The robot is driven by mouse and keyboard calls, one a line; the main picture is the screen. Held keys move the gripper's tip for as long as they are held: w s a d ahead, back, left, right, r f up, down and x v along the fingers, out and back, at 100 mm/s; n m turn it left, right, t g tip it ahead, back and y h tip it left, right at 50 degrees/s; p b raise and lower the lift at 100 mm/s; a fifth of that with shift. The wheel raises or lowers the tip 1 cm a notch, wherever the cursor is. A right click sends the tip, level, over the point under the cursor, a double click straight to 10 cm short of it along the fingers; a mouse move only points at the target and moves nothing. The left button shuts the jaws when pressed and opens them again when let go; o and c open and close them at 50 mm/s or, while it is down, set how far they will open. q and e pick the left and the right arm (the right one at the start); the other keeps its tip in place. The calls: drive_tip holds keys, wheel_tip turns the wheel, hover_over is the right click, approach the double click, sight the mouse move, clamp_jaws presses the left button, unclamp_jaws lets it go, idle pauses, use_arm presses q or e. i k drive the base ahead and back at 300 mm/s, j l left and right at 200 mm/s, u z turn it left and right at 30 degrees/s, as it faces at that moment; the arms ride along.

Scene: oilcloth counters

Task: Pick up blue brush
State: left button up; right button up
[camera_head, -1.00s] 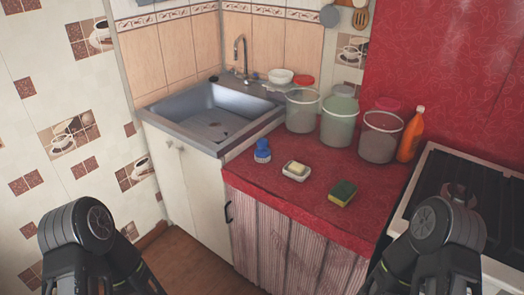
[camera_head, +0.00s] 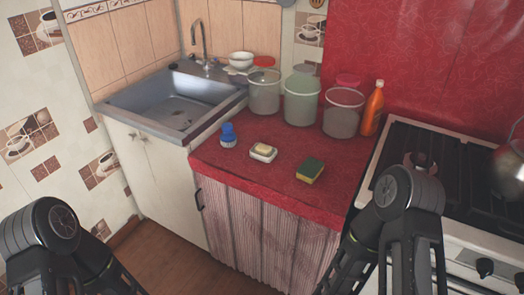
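The blue brush (camera_head: 228,135) stands on the red oilcloth counter (camera_head: 240,183), near its left edge beside the sink. It has a blue top and a paler base. My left arm shows at the lower left and my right arm at the lower right, in front of the counter and stove. Neither arm touches the brush. The fingertips of both grippers are not visible.
A soap dish (camera_head: 263,153) with soap and a yellow-green sponge (camera_head: 310,169) lie right of the brush. Several translucent buckets (camera_head: 302,100) and an orange bottle (camera_head: 373,108) stand behind. The sink (camera_head: 178,100) is at left, the stove (camera_head: 455,170) at right. The counter's front strip is clear.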

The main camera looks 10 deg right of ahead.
sight(228, 136)
drive_tip(key=i+j+u, duration=0.4)
drive_tip(key=i+j, duration=0.15)
drive_tip(key=i, duration=0.2)
drive_tip(key=i+j+u, duration=0.15)
drive_tip(key=i, duration=0.25)
